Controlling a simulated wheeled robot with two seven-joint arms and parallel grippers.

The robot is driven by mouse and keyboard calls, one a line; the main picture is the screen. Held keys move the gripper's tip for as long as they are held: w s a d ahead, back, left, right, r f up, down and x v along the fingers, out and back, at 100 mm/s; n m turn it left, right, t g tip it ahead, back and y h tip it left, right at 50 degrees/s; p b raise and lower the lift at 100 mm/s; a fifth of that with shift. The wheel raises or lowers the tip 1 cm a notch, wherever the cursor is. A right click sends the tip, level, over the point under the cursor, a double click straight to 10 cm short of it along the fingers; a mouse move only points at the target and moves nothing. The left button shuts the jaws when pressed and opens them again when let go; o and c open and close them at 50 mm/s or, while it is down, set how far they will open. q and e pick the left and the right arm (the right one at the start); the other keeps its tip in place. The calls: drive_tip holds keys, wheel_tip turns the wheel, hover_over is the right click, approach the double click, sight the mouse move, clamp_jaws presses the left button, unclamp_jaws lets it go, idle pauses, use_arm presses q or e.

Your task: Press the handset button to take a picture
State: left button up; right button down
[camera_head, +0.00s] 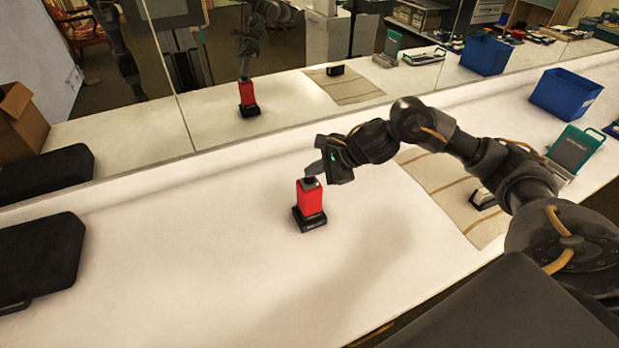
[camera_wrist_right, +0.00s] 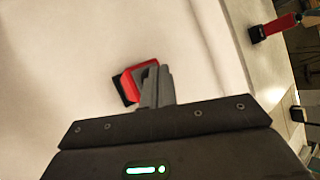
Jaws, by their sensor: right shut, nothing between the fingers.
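The red handset (camera_head: 310,200) stands upright on a black base on the white counter, near the middle of the head view. It also shows in the right wrist view (camera_wrist_right: 131,88), partly hidden behind the fingers. My right gripper (camera_head: 311,171) points down right over the handset's top. Its fingers are shut with nothing between them, and they also show in the right wrist view (camera_wrist_right: 157,75). The button itself is hidden or too small to make out. I cannot tell whether the fingertips touch the handset. My left gripper is not in view.
A mirror (camera_head: 330,95) behind the counter reflects the handset and arm. A black case (camera_head: 38,258) lies at left. A striped mat (camera_head: 440,185), a blue bin (camera_head: 565,93) and a teal-lidded box (camera_head: 574,148) are at right. Counter around the handset is clear.

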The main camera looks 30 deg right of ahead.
sight(314, 180)
drive_tip(key=shift+f+b, duration=0.4)
drive_tip(key=shift+b, duration=0.05)
idle(0.3)
drive_tip(key=shift+r, duration=0.15)
drive_tip(key=shift+r+p, duration=0.35)
drive_tip(key=shift+r, duration=0.35)
drive_tip(key=shift+r+p, duration=1.55)
drive_tip(key=shift+r, duration=1)
drive_tip(key=shift+d, duration=0.1)
